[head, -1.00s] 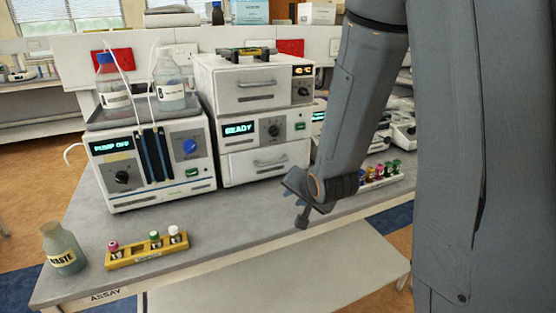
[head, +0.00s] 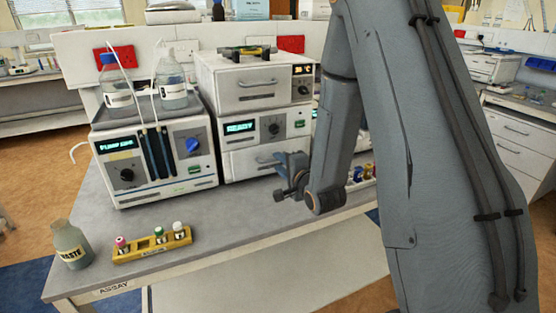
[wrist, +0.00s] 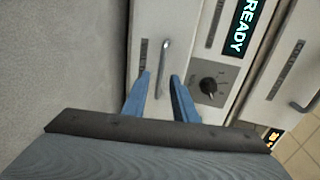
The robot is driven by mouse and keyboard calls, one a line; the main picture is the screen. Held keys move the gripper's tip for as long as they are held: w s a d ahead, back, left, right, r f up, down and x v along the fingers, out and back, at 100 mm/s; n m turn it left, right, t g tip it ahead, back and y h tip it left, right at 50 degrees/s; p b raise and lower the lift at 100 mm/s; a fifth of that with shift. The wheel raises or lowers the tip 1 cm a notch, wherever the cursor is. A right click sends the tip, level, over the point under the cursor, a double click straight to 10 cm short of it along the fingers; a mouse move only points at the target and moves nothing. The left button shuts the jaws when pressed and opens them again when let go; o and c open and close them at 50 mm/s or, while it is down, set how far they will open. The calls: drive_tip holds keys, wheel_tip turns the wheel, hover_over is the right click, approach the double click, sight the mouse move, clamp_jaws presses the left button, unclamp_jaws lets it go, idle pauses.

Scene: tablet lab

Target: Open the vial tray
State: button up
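The instrument with the READY display (head: 239,127) stands on the bench, with a white drawer (head: 240,164) low on its front. I take this lower drawer to be the vial tray; it looks closed. Its metal bar handle (wrist: 165,57) shows in the wrist view, and in the head view my gripper mostly covers it. My gripper (head: 262,161) is in front of the drawer. In the wrist view its two blue fingers (wrist: 160,78) are apart, with the handle ahead of and roughly between the tips. Nothing is held; contact cannot be told.
A white upper unit (head: 258,88) with another handle sits on the instrument. The pump unit (head: 160,185) stands at its left. A yellow vial rack (head: 152,245) and a waste bottle (head: 70,244) are near the front edge. The bench before the drawer is clear.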

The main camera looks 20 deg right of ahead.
drive_tip(key=shift+x, duration=1.1)
clamp_jaws()
idle(0.7)
